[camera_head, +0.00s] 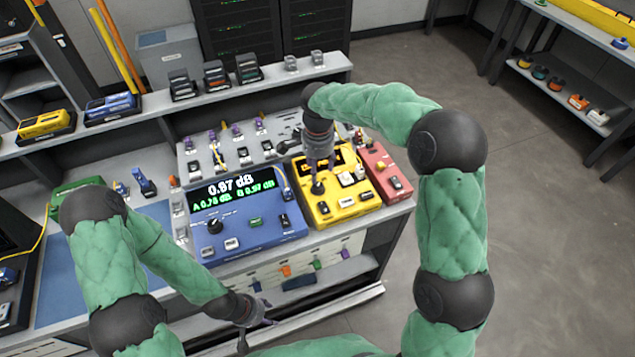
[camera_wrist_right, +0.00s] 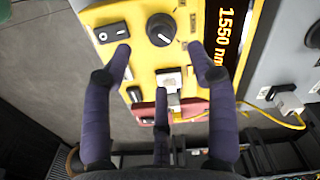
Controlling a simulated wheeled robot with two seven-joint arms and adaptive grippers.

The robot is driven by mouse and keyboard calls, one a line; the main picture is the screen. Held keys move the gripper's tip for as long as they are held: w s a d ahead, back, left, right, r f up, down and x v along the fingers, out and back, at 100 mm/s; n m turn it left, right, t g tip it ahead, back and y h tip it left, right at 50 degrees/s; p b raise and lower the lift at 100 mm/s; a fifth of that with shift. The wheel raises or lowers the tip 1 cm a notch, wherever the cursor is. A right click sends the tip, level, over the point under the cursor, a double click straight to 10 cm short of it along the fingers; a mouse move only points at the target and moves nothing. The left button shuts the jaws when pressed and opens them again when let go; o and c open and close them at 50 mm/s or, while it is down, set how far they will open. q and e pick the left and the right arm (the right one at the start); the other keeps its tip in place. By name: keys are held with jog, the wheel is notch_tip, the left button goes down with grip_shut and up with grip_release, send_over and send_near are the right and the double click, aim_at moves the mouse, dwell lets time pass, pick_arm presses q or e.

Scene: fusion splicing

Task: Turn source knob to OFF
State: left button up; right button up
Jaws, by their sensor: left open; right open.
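The yellow source box (camera_head: 338,212) stands on the bench between a blue meter and a red box. My left gripper (camera_head: 256,318) is open and empty, low in front of the bench.
The red box (camera_head: 384,172) adjoins the yellow box on the right. A rocker switch (camera_wrist_right: 112,32) and a cabled port (camera_wrist_right: 170,80) lie near the source knob. A shelf (camera_head: 300,82) runs behind.

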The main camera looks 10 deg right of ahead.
aim_at(318, 186)
notch_tip(318, 186, down, 8)
jog(key=shift+w+r+b, duration=0.1)
jog(key=shift+r+b, duration=0.1)
jog(key=shift+b, duration=0.75)
jog(key=c, duration=1.1)
